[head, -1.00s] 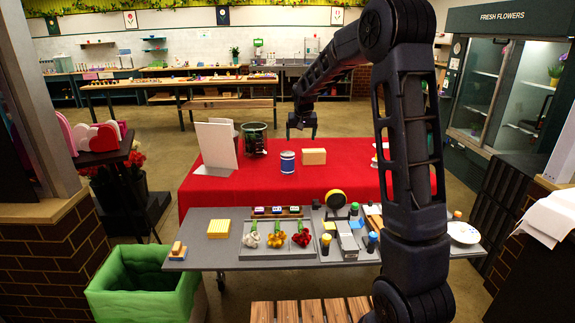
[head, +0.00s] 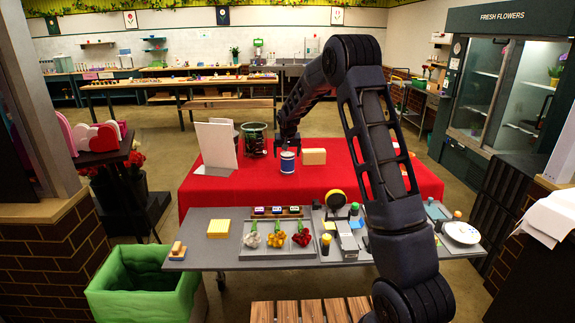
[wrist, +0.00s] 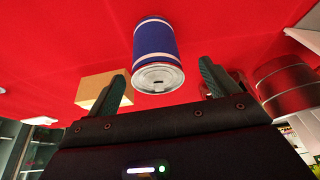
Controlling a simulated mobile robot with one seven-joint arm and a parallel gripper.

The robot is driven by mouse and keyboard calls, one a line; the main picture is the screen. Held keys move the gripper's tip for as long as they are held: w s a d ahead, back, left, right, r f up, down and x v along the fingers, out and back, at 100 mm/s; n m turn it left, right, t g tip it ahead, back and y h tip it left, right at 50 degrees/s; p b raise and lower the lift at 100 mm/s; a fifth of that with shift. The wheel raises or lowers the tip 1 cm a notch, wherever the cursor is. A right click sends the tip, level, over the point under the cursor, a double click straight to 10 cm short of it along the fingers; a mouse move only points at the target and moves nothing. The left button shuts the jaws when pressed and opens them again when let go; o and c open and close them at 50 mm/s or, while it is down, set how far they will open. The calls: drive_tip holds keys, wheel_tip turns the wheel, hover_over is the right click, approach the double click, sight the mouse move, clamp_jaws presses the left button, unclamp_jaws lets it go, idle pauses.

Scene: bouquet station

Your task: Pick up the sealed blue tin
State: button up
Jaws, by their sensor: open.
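The blue tin (head: 288,162) with white bands stands upright on the red-covered table (head: 330,182). In the wrist view the tin (wrist: 156,45) shows its blue side and a silver lid with a small dark mark on it. My gripper (head: 289,147) is at the tin in the head view, just above its top. In the wrist view my gripper (wrist: 166,82) is open, with one finger to each side of the tin's lid end. The fingers appear apart from the tin, and nothing is held.
A tan block (head: 314,156) stands close right of the tin; it also shows beside the left finger in the wrist view (wrist: 100,88). A dark green container (head: 254,139) and a white board (head: 216,146) stand to the left. A grey table (head: 200,255) with flowers and tools is in front.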

drive_tip(key=shift+w+x, duration=0.25)
drive_tip(key=shift+x, duration=1.05)
drive_tip(key=shift+w+x, duration=0.2)
drive_tip(key=shift+x, duration=1.15)
drive_tip(key=shift+d+r, duration=0.2)
drive_tip(key=shift+r, duration=0.05)
drive_tip(key=shift+c, duration=0.2)
drive_tip(key=c, duration=1.3)
